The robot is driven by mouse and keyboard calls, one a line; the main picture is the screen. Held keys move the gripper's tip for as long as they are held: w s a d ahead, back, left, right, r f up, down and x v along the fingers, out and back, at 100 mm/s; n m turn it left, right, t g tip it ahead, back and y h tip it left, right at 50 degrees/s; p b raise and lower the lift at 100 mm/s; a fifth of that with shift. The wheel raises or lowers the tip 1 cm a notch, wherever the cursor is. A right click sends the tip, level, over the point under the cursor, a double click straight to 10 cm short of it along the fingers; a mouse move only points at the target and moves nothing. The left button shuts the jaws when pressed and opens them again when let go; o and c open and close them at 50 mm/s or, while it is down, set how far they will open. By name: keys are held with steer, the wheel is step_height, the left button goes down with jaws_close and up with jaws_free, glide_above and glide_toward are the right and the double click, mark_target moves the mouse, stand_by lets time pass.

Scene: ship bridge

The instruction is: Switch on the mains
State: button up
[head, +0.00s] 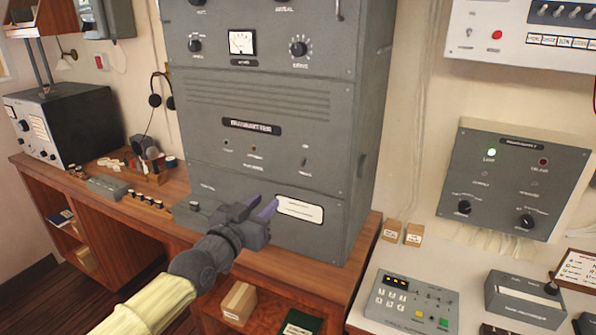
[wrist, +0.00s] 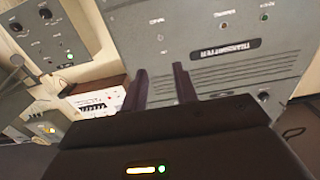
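The grey transmitter cabinet (head: 225,170) stands on the wooden desk, its label in the middle of the front. A small toggle switch (head: 304,161) sits right of the lamps, with "ON" above it and a blurred label below. It also shows, small, in the wrist view (wrist: 161,38), where the panel appears upside down. Its lever position is too small to tell. My gripper (head: 258,207) is in front of the lower panel, below and left of the switch and apart from it. In the wrist view its two dark fingers (wrist: 159,70) are apart with nothing between them.
A white label plate (head: 299,208) is right of my gripper. Small boxes (head: 402,232) and a grey keypad unit (head: 411,302) are on the light counter at right. A wall panel (head: 512,180) has a lit green lamp. Headphones (head: 155,100) hang at left.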

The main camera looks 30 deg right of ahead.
steer(key=shift+d, duration=0.15)
steer(key=p, duration=0.3)
glide_toward(304, 164)
steer(key=x, duration=0.7)
steer(key=shift+w+f, duration=0.15)
steer(key=shift+f, duration=0.15)
steer(key=shift+c, duration=0.4)
jaws_close()
